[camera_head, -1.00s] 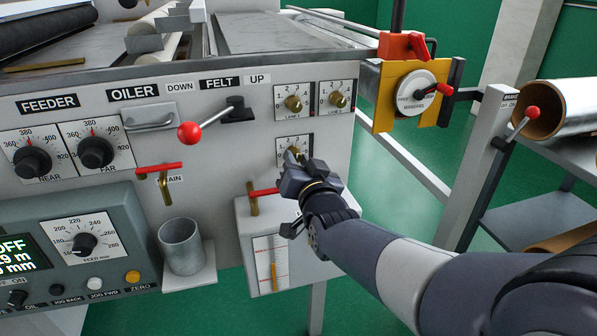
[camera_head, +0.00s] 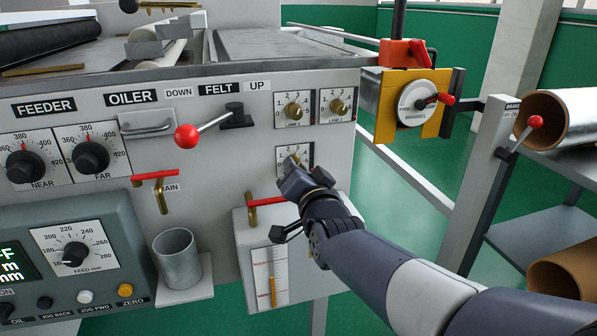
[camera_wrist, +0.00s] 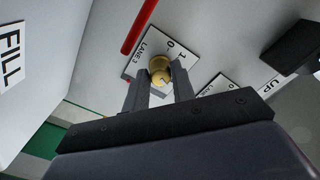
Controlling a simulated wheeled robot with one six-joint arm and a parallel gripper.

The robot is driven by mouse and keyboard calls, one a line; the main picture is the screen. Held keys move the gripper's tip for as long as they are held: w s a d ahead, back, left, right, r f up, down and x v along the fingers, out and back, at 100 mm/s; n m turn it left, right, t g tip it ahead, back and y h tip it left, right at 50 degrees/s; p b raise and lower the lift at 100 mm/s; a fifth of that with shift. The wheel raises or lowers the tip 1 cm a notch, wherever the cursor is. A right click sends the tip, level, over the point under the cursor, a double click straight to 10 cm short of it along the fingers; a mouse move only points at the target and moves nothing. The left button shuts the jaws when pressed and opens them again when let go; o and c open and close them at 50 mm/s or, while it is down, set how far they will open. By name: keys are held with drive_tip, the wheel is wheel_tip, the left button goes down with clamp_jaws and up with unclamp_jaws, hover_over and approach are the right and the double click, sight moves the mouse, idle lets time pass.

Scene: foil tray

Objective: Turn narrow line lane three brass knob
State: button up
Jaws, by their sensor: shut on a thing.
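The lane three brass knob (camera_wrist: 160,70) sits on a white dial plate (camera_wrist: 137,60) marked "LANE 3" in the wrist view. My gripper (camera_wrist: 160,84) has its two fingers on either side of the knob and is shut on it. In the head view my gripper (camera_head: 292,172) covers most of the knob, and only the upper part of the dial plate (camera_head: 307,151) shows. The knob's pointer direction cannot be read clearly.
Two similar brass-knob dials, lane one (camera_head: 293,110) and another (camera_head: 338,106), sit just above. A red-handled valve (camera_head: 264,200) is close below left of my gripper. The red-ball felt lever (camera_head: 187,136) stands out to the left.

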drive_tip(key=o, duration=1)
drive_tip(key=p+v, duration=0.2)
drive_tip(key=v, duration=0.8)
drive_tip(key=shift+s+d, duration=0.1)
drive_tip(key=shift+s, duration=0.3)
drive_tip(key=shift+w, duration=0.15)
drive_tip(key=b+x, duration=0.2)
drive_tip(key=x, duration=0.8)
drive_tip(key=shift+w, duration=0.3)
